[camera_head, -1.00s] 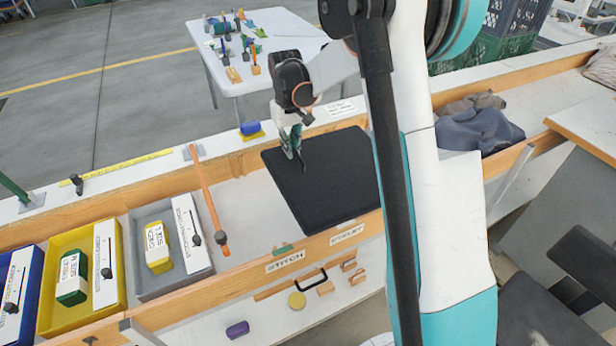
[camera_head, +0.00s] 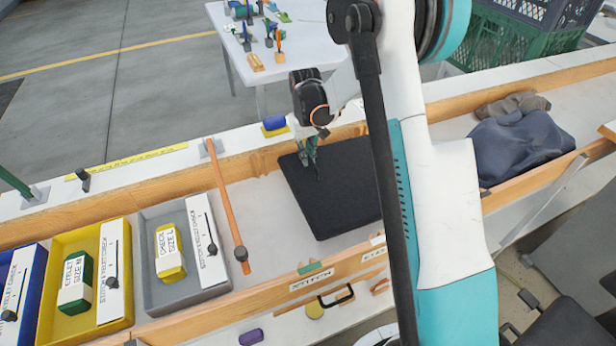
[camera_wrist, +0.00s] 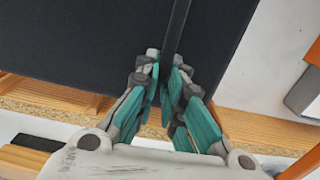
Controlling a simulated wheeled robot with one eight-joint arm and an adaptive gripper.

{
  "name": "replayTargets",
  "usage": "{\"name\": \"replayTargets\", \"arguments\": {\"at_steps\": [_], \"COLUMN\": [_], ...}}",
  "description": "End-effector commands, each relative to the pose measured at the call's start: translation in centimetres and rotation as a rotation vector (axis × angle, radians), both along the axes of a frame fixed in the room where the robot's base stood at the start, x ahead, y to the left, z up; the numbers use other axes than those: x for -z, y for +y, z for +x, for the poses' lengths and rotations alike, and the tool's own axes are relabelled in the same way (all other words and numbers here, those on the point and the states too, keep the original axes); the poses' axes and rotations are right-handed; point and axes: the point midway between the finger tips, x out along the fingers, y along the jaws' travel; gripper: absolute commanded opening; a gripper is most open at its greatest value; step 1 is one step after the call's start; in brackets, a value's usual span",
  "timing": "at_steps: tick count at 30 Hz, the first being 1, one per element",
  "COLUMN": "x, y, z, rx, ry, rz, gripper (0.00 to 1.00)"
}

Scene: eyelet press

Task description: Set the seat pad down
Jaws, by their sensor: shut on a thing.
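The black, flat, square seat pad (camera_head: 340,200) is in the white-floored channel between the wooden rails, partly hidden behind my arm. My gripper (camera_head: 314,168) is over the pad's far left part, pointing down. In the wrist view my gripper (camera_wrist: 166,65) has its green-sided fingers closed together on a narrow dark strip that runs up across the seat pad (camera_wrist: 80,45). The pad looks roughly level. Whether its underside touches the channel floor cannot be told.
Left of the pad, an orange bar with a dark knob (camera_head: 227,205) crosses the channel. Grey (camera_head: 155,290) and yellow (camera_head: 45,335) trays stand further left. Dark cloth (camera_head: 520,150) lies to the right. The wooden front rail (camera_head: 270,298) carries a STITCH label.

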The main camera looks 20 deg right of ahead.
Motion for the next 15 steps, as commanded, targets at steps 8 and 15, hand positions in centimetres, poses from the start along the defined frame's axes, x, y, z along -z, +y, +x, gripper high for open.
{"name": "replayTargets", "arguments": {"at_steps": [8,15], "x": [3.6,5.8], "y": [0.0,0.0], "z": [0.0,0.0], "rx": [0.0,0.0], "ry": [0.0,0.0], "rz": [0.0,0.0], "gripper": [0.0,0.0]}}
